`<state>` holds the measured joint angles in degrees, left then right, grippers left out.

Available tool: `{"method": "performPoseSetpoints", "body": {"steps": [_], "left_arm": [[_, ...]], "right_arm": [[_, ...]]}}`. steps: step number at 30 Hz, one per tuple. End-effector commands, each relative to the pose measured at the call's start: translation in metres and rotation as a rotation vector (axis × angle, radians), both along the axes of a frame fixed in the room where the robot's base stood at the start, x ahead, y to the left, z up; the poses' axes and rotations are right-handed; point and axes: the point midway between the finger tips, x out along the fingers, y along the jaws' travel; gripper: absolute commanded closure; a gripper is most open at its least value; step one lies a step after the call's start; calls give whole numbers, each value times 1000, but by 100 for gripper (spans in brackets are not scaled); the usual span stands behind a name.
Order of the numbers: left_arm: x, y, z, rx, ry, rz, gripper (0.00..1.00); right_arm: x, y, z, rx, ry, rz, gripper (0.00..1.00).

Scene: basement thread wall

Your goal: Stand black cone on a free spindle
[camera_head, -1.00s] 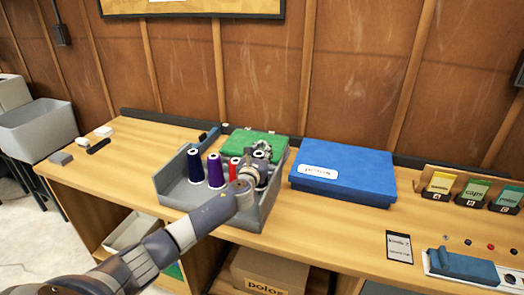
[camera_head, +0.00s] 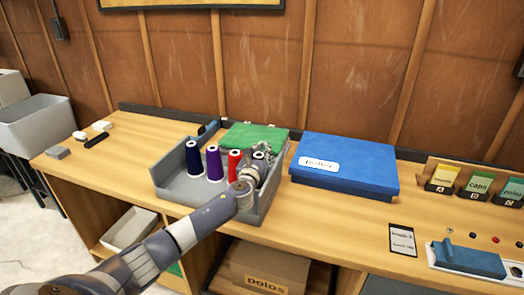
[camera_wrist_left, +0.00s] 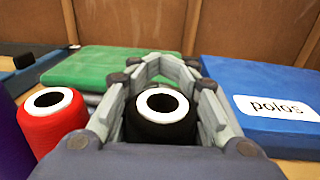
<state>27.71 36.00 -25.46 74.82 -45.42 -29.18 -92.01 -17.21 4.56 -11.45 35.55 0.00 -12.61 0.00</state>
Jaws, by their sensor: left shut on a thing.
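My left gripper (camera_head: 258,168) is shut on the black cone (camera_head: 259,157) at the right end of the grey tray (camera_head: 168,184). In the left wrist view the black cone (camera_wrist_left: 160,132) stands about upright between the gripper's fingers (camera_wrist_left: 160,105), its white-ringed top showing. Its base and any spindle beneath are hidden. A red cone (camera_head: 234,162) stands just left of it, then a purple cone (camera_head: 213,163) and a navy cone (camera_head: 193,160), all in the tray. The red cone (camera_wrist_left: 52,118) also shows in the wrist view, apart from the fingers. My right gripper is out of view.
A green box (camera_head: 254,137) lies behind the tray. A blue box labelled "polos" (camera_head: 345,165) lies close to its right. A phone-like card (camera_head: 402,240) and a blue-topped device (camera_head: 468,260) lie further right.

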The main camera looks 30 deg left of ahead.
Motion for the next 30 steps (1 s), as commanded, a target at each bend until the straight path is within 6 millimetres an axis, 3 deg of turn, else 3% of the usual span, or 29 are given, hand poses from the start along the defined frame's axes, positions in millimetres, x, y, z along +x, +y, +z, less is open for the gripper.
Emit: {"method": "performPoseSetpoints", "body": {"steps": [20,21,25,30], "left_arm": [[0,0,-4,-1,-1,-1,100],[0,0,-4,-1,-1,-1,75],[0,0,-4,-1,-1,-1,46],[0,-1,-4,-1,-1,-1,46]], "right_arm": [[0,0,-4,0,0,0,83],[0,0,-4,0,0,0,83],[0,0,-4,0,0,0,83],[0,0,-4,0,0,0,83]]}}
